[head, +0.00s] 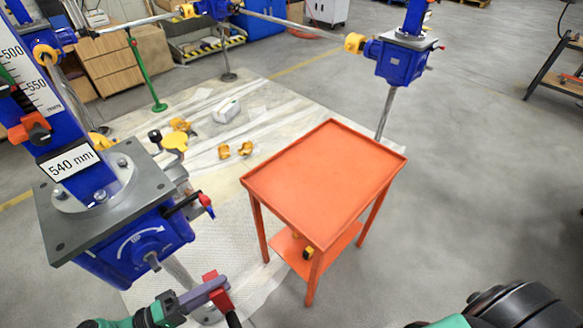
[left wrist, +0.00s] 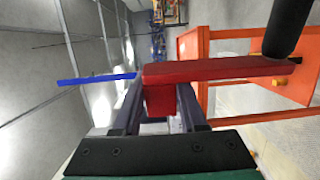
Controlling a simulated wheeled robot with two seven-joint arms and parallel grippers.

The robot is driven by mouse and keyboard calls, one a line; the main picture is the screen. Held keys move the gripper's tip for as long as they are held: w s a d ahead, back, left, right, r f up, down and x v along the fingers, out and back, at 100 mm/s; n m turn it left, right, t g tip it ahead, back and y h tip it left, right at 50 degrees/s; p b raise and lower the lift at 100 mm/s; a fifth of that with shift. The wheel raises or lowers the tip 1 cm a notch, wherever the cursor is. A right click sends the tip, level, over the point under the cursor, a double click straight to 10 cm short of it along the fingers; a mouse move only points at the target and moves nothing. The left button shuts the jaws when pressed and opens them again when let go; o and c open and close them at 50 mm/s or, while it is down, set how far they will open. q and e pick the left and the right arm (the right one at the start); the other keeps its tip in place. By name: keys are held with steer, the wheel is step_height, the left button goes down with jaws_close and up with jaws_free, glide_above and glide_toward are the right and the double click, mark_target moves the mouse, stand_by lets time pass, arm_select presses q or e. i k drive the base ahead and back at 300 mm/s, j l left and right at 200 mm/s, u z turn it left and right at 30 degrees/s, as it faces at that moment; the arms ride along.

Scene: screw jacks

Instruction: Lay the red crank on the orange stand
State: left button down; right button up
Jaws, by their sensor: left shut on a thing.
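The red crank (head: 222,300) is in my left gripper (head: 212,289) at the bottom of the head view, partly hidden by the fingers. In the left wrist view the crank's red hub (left wrist: 160,100) sits between the two fingers. Its red arm (left wrist: 215,70) reaches right to a black handle (left wrist: 288,28). The orange stand (head: 325,180) is right of the gripper in the head view, with an empty, rimmed top. The crank is held apart from it. The stand also shows behind the crank in the left wrist view (left wrist: 188,45). My right gripper is out of view.
A large blue screw jack (head: 130,240) with a grey plate stands just left of the stand, close to my left arm. Another blue jack (head: 400,60) stands behind the stand. A small yellow-black item (head: 308,253) lies on the stand's lower shelf.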

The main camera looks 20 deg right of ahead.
mark_target(315, 181)
steer(key=z, duration=0.95)
